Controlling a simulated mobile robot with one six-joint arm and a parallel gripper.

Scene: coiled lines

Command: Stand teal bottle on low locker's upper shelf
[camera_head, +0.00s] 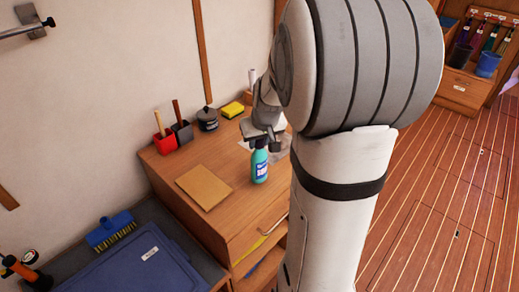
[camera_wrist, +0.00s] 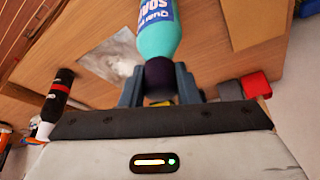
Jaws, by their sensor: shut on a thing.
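The teal bottle (camera_head: 260,167) has a blue and white label and hangs upright below my gripper (camera_head: 263,138), at the right front edge of a wooden locker's top (camera_head: 222,161). In the wrist view, my gripper (camera_wrist: 160,88) is shut on the dark cap of the bottle (camera_wrist: 157,35), with one finger on each side. I cannot tell whether the bottle's base touches the wood. Below the top, the locker has an open front (camera_head: 262,254), partly hidden by my arm; a yellow-handled tool and something blue show there.
On the top lie a brown board (camera_head: 203,187), a red cup (camera_head: 165,142), a dark cup (camera_head: 182,132), a dark lidded pot (camera_head: 207,119) and a yellow sponge (camera_head: 232,109). A blue bin (camera_head: 130,262) stands at front left, with a blue brush (camera_head: 110,230). Floor at right is clear.

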